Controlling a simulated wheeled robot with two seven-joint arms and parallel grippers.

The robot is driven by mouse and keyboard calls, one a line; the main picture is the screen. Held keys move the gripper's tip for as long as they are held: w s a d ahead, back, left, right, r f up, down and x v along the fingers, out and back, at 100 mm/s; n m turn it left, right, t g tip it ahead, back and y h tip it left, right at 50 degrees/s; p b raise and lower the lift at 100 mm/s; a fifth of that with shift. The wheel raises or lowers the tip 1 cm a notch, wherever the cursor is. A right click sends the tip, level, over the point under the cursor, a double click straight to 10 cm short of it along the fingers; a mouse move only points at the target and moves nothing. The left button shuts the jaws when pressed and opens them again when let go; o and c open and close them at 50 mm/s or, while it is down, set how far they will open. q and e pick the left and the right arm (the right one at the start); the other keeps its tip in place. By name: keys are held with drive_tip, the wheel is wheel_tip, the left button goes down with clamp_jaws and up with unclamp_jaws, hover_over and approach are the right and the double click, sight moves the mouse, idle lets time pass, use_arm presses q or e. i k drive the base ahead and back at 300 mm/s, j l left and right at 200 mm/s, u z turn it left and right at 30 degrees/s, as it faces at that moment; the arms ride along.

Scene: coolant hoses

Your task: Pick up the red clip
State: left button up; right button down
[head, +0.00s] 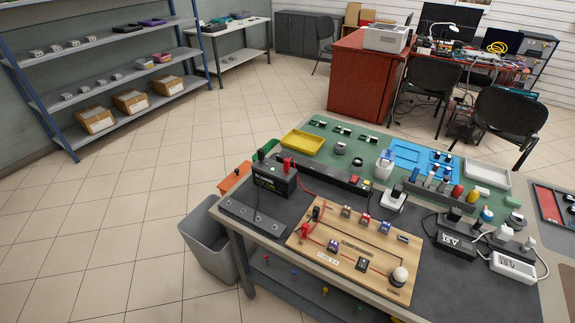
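A small red clip (288,165) stands upright at the top right of a black battery (272,183) near the left end of the workbench. A thin red wire runs from near it across the bench. A dark clip (261,155) stands at the battery's other top corner. Another red piece (305,230) sits at the left edge of a wooden circuit board (350,232) in front of the battery. It is too small to tell whether it is also a clip. Neither of my grippers shows in the head view.
The workbench (262,236) is crowded: a yellow tray (304,143), a dark power strip (335,178), a white tray (487,173), and black and white adapters (513,267) on the right. A grey bin (207,243) stands at its left. Open tiled floor lies further left.

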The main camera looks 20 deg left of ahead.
sight(286, 162)
drive_tip(key=i+j+z, duration=0.15)
drive_tip(key=j, duration=0.2)
drive_tip(key=i+j+z, duration=0.15)
drive_tip(key=j, duration=0.2)
drive_tip(key=i+j+z, duration=0.15)
drive_tip(key=j, duration=0.25)
